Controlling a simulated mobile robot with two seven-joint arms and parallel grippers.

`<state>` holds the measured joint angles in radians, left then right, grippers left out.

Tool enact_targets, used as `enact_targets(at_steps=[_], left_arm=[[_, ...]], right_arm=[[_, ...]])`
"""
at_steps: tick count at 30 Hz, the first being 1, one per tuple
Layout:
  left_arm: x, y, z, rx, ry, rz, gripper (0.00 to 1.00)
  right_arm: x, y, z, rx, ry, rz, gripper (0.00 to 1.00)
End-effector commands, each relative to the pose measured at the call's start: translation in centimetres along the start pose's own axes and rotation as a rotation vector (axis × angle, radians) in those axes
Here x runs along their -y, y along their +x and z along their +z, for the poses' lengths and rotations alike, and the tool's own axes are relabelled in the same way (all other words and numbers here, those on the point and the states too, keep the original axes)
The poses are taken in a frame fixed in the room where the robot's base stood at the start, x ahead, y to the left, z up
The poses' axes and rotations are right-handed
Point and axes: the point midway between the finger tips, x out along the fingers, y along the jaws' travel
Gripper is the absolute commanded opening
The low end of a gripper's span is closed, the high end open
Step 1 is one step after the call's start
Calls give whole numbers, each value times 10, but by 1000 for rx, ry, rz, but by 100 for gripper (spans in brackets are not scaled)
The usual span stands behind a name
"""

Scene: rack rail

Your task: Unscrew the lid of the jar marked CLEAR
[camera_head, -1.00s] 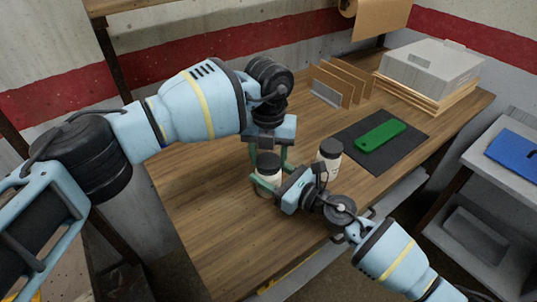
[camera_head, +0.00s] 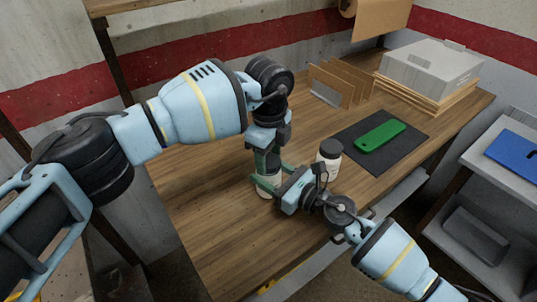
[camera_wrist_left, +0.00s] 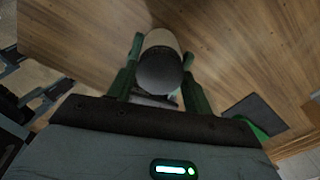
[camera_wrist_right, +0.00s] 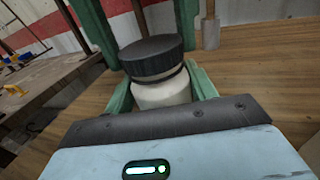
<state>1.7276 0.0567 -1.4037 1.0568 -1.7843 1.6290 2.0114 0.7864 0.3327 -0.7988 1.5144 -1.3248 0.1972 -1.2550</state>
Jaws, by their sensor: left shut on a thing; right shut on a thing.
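A cream jar (camera_wrist_right: 165,92) with a dark, ridged lid (camera_wrist_right: 152,56) stands upright on the wooden bench. My right gripper (camera_wrist_right: 160,88) is shut on the jar's body from the side. My left gripper (camera_head: 267,168) points straight down over the same jar and is shut on its lid, which shows between its green fingers in the left wrist view (camera_wrist_left: 160,72). The lid sits on the jar, with a thin dark line below it. In the head view the grippers mostly hide this jar. I cannot read its label. A second dark-lidded jar (camera_head: 329,160) stands just right of it.
A green flat object (camera_head: 380,136) lies on a dark mat (camera_head: 414,125) to the right. Upright brown panels (camera_head: 345,83) and a grey box (camera_head: 430,65) stand behind. The left and near parts of the bench (camera_head: 215,220) are clear.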

Motion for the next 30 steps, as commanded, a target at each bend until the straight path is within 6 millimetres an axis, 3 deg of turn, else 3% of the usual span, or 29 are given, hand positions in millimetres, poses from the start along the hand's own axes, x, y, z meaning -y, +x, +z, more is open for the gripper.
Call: enact_targets(at_steps=[14,30], left_arm=[[0,-1,0,0,2,0,23],[0,-16,0,0,2,0,23]], right_arm=[[0,0,-2,-3,0,0,0],[0,0,-2,-3,0,0,0]])
